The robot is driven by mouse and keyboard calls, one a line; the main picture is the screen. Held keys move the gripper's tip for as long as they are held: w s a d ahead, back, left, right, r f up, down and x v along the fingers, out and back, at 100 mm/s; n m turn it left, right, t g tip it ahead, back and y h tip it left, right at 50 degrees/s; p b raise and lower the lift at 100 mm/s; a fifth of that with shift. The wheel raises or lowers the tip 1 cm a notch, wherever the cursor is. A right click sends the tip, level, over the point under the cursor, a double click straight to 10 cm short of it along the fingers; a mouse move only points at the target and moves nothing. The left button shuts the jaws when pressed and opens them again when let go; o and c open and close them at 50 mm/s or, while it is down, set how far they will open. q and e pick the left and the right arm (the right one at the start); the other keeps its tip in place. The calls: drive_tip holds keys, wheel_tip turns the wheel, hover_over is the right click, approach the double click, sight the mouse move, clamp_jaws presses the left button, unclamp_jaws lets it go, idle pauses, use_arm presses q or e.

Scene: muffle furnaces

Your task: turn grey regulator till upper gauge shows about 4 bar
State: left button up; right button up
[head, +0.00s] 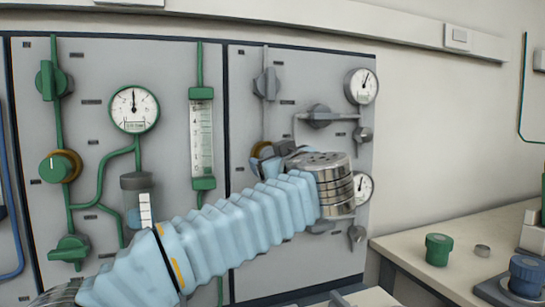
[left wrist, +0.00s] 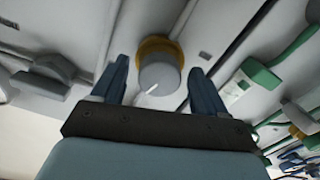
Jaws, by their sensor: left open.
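The grey regulator (left wrist: 163,76) is a round knob with a white pointer line and an orange-yellow collar. In the left wrist view it stands between the two spread blue fingers of my left gripper (left wrist: 158,68), with a visible gap on each side. In the head view my left gripper (head: 268,161) is at the grey panel and hides most of the knob; part of the collar shows. The upper gauge (head: 361,86) is at the panel's upper right, its needle pointing up and slightly right; its numbers are too small to read. My right gripper is not in view.
A lower gauge (head: 364,188) is partly hidden behind my left wrist. Grey valve handles (head: 267,84) surround the regulator. The green-piped panel (head: 100,160) with its own gauge (head: 134,108) is on the left. A bench (head: 410,244) with a green cap (head: 438,249) stands at right.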

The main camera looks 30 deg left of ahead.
use_arm(q)
drive_tip(key=shift+w+a, duration=0.35)
drive_tip(key=shift+a, duration=0.05)
drive_tip(key=shift+c, duration=0.3)
drive_tip(key=c, duration=1)
drive_tip(key=shift+m, duration=1.5)
drive_tip(key=o, duration=1.1)
drive_tip(key=shift+c, duration=0.2)
drive_tip(key=shift+s+d, duration=0.1)
drive_tip(key=shift+s, duration=0.05)
drive_tip(key=b+v, duration=0.1)
drive_tip(key=v, duration=1.2)
drive_tip(key=shift+s+d, duration=0.2)
